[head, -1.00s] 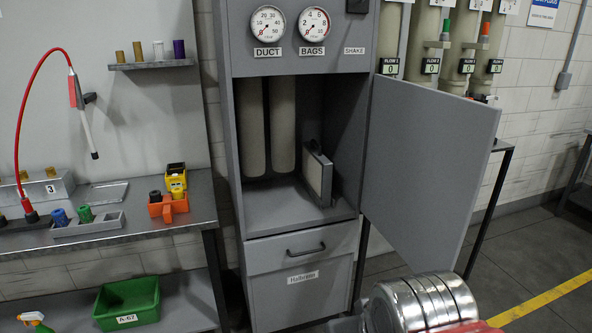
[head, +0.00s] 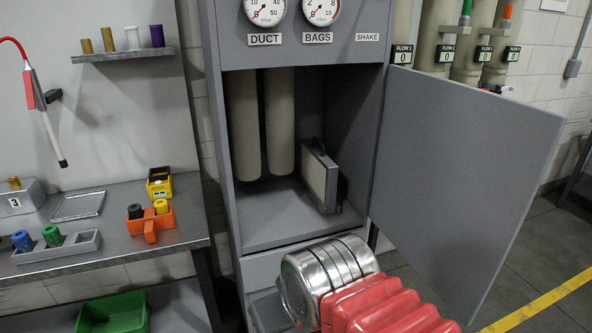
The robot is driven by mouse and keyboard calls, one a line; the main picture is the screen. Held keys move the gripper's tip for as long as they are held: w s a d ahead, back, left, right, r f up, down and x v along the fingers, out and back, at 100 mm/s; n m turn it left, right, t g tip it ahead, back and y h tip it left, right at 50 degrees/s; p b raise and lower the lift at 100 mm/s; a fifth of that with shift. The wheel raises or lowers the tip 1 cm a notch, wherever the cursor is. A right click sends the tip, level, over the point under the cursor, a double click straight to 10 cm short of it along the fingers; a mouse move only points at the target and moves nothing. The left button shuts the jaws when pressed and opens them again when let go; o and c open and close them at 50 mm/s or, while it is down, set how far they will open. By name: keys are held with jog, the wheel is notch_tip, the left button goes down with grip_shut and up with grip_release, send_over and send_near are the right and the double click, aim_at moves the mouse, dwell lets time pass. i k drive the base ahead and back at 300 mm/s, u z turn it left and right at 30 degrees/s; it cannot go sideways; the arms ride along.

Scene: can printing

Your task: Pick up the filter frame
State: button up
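The filter frame (head: 318,181) is a thin panel with a pale face, a grey rim and a dark handle on top. It stands upright, slightly angled, on the floor of the open grey cabinet (head: 270,229), towards its right side. My arm, with a silver end and red ribbed part, reaches in from the bottom right, in front of the cabinet and below the filter frame. It is apart from the frame. No gripper fingers can be made out.
The cabinet door (head: 460,170) stands wide open to the right. Two pale filter bags (head: 279,125) hang inside on the left. A drawer front (head: 262,268) is below the opening, partly hidden by my arm. A workbench (head: 185,222) with an orange caddy (head: 150,224) stands at left.

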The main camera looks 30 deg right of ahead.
aim_at(319, 170)
jog(key=u, duration=0.05)
jog(key=i, duration=0.85)
jog(key=z, duration=0.1)
